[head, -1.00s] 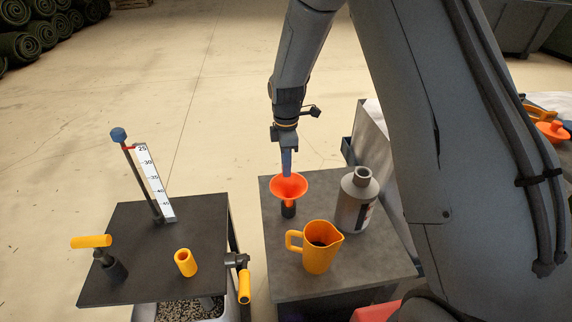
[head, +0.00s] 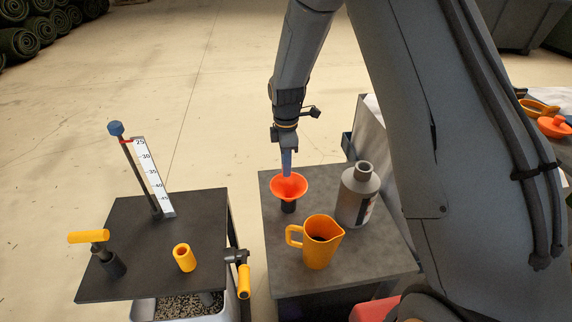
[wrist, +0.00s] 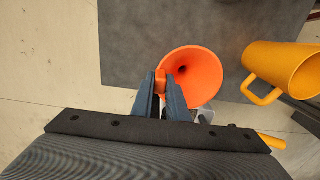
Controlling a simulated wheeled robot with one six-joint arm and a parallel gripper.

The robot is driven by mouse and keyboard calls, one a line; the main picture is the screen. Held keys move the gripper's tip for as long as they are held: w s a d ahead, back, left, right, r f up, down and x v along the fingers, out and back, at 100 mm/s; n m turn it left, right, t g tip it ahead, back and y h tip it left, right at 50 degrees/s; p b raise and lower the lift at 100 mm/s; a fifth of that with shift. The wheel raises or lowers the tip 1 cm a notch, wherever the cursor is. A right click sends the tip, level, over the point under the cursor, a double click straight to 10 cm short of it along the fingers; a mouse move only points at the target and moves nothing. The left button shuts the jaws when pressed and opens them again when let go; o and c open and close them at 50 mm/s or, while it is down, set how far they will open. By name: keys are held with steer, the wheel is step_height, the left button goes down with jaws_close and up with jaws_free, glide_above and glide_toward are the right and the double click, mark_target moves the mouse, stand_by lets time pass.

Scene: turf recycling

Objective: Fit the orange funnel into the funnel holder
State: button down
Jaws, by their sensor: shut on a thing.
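The orange funnel (head: 289,187) is upright over the short black funnel holder (head: 288,206) on the right-hand table. Its spout is hidden by the cone and holder, and it appears to be inside the holder. I cannot tell whether it is fully seated. My gripper (head: 287,173) points down at the funnel's far rim. In the wrist view, my gripper (wrist: 161,88) is shut on a small orange tab at the rim of the funnel (wrist: 192,77). The holder is hidden under the cone there.
A yellow jug (head: 320,243) and a grey bottle (head: 357,195) stand close on the right of the funnel. The left table (head: 140,225) bears a scale post (head: 153,175), a yellow tube (head: 184,257) and a yellow-handled tool (head: 89,237). A gap separates the tables.

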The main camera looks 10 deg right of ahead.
steer(key=shift+f, duration=0.15)
steer(key=c, duration=2.2)
jaws_free()
steer(key=o, duration=0.5)
steer(key=shift+o, duration=0.2)
steer(key=shift+r+b, duration=1.05)
steer(key=shift+r, duration=2.85)
steer(key=s+d+r+m, duration=0.1)
steer(key=s+d+m, duration=0.2)
steer(key=s+m, duration=0.3)
steer(key=s+d+r+m, duration=0.1)
steer(key=s+d+m, duration=0.2)
steer(key=s+m, duration=0.3)
steer(key=s+d+r+m+t, duration=0.1)
steer(key=s+m, duration=0.5)
steer(key=s, duration=0.6)
steer(key=shift+d, duration=0.9)
